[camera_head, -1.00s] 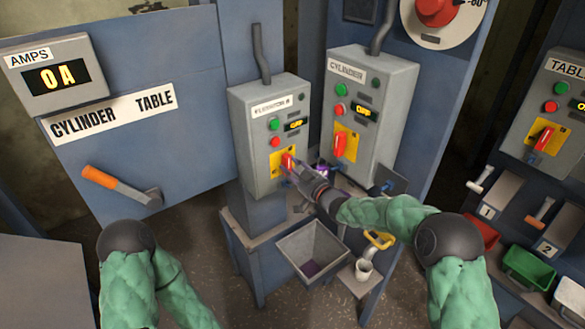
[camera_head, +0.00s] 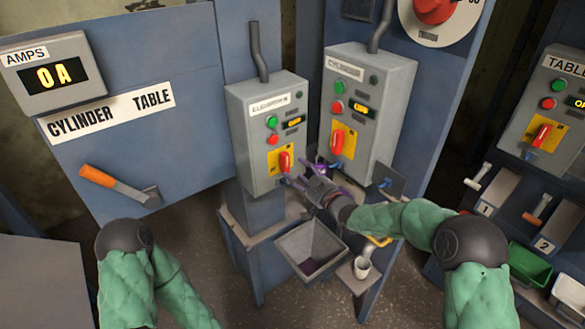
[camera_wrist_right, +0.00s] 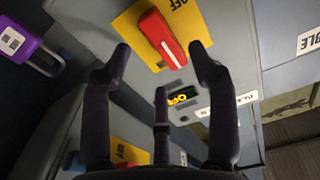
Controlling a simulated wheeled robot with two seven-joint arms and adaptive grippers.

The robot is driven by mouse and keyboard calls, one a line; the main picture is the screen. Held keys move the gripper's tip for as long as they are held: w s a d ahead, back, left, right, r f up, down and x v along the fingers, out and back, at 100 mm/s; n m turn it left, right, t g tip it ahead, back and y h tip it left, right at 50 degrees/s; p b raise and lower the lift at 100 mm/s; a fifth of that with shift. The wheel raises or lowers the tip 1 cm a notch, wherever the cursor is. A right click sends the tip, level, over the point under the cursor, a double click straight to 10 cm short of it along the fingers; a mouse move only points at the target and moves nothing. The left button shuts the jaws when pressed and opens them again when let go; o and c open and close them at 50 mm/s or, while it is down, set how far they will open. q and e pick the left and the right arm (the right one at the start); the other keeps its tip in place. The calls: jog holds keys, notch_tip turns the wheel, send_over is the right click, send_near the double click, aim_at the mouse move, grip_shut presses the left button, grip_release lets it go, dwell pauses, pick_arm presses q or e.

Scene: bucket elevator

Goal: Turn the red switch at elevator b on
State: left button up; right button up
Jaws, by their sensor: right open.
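The elevator box (camera_head: 265,140), its label partly readable as "ELEVATOR", hangs on the grey post. Its red switch (camera_head: 285,161) sits on a yellow plate (camera_head: 273,163) below green and red buttons. A small display (camera_head: 294,123) beside the buttons shows yellow text too small to read surely. My right gripper (camera_head: 300,179) is open and empty, just right of and below the switch, apart from it. In the right wrist view the red switch (camera_wrist_right: 161,38) lies ahead, between the spread fingers. My left gripper is out of view.
The cylinder box (camera_head: 375,85) with another red switch (camera_head: 337,142) stands close on the right. A purple padlock (camera_wrist_right: 30,45) shows left in the wrist view.

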jog(key=v, duration=0.7)
jog(key=shift+s, duration=0.25)
jog(key=shift+d, duration=0.15)
